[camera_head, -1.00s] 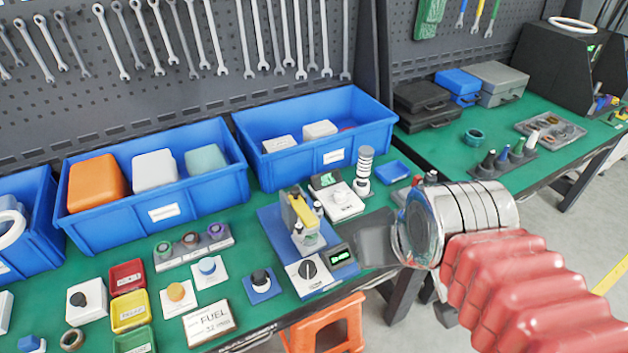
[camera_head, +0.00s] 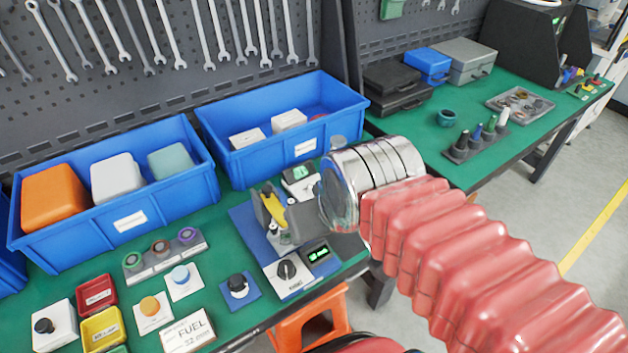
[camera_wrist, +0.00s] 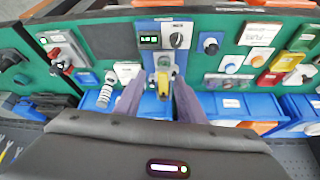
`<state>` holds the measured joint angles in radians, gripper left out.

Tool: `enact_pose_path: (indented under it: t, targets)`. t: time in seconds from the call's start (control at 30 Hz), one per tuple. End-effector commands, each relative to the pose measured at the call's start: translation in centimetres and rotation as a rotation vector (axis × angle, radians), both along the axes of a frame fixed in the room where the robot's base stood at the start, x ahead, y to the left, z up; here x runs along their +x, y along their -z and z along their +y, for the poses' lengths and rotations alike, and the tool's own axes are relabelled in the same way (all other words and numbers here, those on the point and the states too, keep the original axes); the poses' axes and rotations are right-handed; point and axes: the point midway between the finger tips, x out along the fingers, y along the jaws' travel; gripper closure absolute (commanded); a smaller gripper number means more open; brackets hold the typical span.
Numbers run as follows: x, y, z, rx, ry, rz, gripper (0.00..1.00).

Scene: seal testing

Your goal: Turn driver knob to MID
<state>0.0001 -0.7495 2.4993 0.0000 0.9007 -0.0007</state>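A black knob on a white plate (camera_head: 287,271) sits at the front of a blue base, beside a small display with green characters (camera_head: 319,254). I take it for the driver knob; its label and pointer setting are too small to read. In the wrist view the knob (camera_wrist: 178,40) is at upper centre, beyond my fingertips. My gripper (camera_wrist: 157,88) is open, its two dark fingers apart. A yellow-topped fixture (camera_wrist: 163,82) shows between and beyond them; I cannot tell whether they touch it. In the head view my wrist partly hides the gripper and fixture.
A blue-mounted black knob (camera_head: 239,285) stands left of the driver plate, with coloured buttons (camera_head: 150,306) farther left. Blue bins (camera_head: 300,145) line the back. An orange stool (camera_head: 312,322) is below the front edge. A second green bench (camera_head: 420,135) is at right.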

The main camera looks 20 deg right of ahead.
Motion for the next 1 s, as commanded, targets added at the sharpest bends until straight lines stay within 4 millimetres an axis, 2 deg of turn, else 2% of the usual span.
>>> enact_pose_path:
  t: [0.17,0.37,0.73,1.0]
  targets:
    - [0.7,-0.4,-0.2,-0.009,-0.013,0.014,0.52]
    - [3.3,-1.6,-0.2,-0.042,-0.066,0.062,0.52]
    - [10.1,-2.9,-2.2,-0.105,-0.207,0.181,0.52]
    - [15.3,-2.4,-4.1,-0.132,-0.316,0.265,0.52]
